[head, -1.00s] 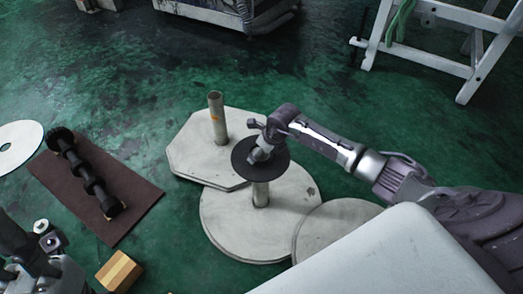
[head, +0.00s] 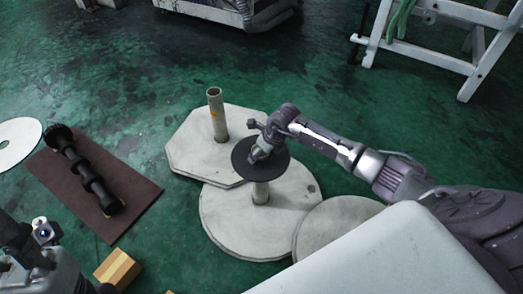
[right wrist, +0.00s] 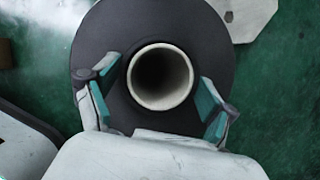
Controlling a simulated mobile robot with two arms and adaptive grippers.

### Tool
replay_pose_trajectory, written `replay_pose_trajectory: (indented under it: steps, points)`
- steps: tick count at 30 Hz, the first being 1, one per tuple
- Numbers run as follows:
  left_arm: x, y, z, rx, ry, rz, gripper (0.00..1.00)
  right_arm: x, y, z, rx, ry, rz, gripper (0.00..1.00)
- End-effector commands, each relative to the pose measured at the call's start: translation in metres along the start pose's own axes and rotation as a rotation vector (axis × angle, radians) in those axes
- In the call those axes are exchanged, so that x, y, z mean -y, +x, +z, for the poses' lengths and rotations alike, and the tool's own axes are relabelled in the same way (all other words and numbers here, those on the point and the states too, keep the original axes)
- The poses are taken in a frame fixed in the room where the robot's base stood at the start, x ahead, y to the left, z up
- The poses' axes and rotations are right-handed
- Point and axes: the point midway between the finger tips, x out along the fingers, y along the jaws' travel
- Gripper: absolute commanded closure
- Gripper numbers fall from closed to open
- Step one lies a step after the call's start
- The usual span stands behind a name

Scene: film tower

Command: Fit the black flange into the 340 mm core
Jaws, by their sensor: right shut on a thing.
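The black flange (head: 247,156) is a flat black disc, held roughly level over a short pale core (head: 261,192) that stands upright on a round grey base. My right gripper (head: 259,152) is shut on the flange from above. The right wrist view shows the flange (right wrist: 220,45) with a cream ring and dark bore in its middle, and my right gripper (right wrist: 158,98) has a finger on each side. The disc hides the core's top, so I cannot tell whether they touch. My left gripper (head: 35,262) is at the lower left, its fingers unclear.
A taller pale core (head: 214,118) with an orange mark stands on an octagonal grey base (head: 190,155), close behind. Another grey disc (head: 335,222) lies at right. A dark mat (head: 135,190) with a black shaft, a white disc (head: 18,140) and a wooden block (head: 117,268) lie left.

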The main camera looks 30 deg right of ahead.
Motion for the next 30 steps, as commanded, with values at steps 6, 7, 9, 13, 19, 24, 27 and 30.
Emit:
replay_pose_trajectory:
  steps: [6,7,9,13,19,24,27,30]
  points:
    - [0.0,0.0,0.0,0.001,0.0,-0.001,0.6,0.0,0.0,0.001,0.001,0.0,0.0,0.57]
    - [0.0,0.0,0.0,0.001,0.0,-0.001,0.6,0.0,0.0,0.001,0.001,0.0,0.0,0.11]
    - [0.0,0.0,0.0,0.001,0.0,-0.001,0.6,0.0,0.0,0.001,0.001,0.0,0.0,0.0]
    - [0.0,0.0,0.0,0.002,0.0,-0.001,0.6,0.0,0.0,0.001,0.001,0.0,0.0,0.0]
    - [0.001,-0.002,0.002,0.009,0.001,-0.005,0.6,0.0,0.0,0.0,-0.001,0.0,0.0,0.0]
    - [0.001,-0.002,0.001,0.008,0.001,-0.003,0.6,0.001,-0.014,0.0,0.001,-0.002,-0.002,0.0]
    - [0.0,-0.002,0.001,0.007,0.0,-0.002,0.6,0.001,-0.033,0.0,0.002,-0.003,-0.002,0.0]
    - [0.0,-0.001,0.001,0.007,0.0,-0.002,0.6,0.002,-0.055,0.001,0.003,-0.003,-0.003,0.0]
